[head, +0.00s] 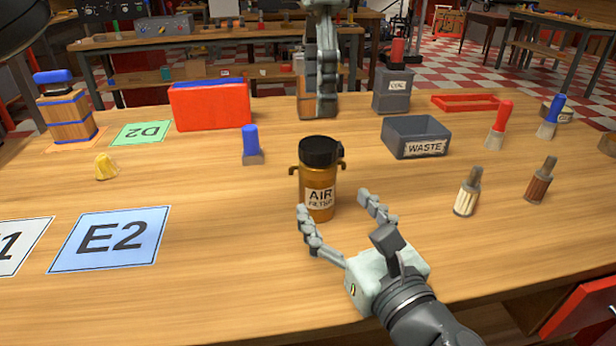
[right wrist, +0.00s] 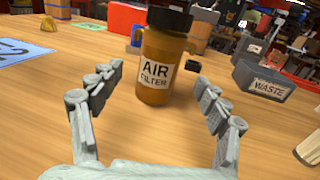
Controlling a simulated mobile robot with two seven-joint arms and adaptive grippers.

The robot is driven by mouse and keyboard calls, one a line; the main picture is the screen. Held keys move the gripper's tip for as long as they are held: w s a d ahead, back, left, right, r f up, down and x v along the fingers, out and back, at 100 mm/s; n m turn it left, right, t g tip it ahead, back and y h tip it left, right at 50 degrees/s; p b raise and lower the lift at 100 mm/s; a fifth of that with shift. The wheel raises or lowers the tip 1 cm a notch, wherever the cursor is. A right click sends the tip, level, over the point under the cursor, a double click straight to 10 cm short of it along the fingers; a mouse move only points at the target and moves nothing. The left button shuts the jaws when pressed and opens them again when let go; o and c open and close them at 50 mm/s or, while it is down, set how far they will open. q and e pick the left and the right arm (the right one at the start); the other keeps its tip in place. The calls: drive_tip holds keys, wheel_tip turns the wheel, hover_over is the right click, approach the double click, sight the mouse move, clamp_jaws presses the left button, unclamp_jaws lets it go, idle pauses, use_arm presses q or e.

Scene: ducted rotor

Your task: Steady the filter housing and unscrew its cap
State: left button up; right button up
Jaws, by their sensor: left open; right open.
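The filter housing (head: 318,184) is an amber cylinder labelled AIR FILTER, upright on the wooden table, with small side handles. Its black cap (head: 320,152) sits on top. The housing also shows in the right wrist view (right wrist: 162,62), between and beyond the open fingers, with the cap (right wrist: 170,19) at the upper edge. My right gripper (head: 340,212) is open and low over the table, on the near side of the housing, not visibly touching it. My left gripper (head: 321,112) is open, pointing down behind the housing; its fingers overlap in this view.
A grey WASTE bin (head: 408,135) stands right of the housing. A blue-handled tool (head: 251,145) and red bin (head: 211,105) stand left. Brushes (head: 468,192) stand at the right. Cards E2 (head: 110,238) and D2 (head: 141,132) lie left.

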sight(325, 192)
use_arm(q)
drive_tip(key=shift+s+d, duration=0.1)
use_arm(e)
drive_tip(key=x, duration=0.7)
drive_tip(key=shift+w+a, duration=0.1)
drive_tip(key=shift+w, duration=0.1)
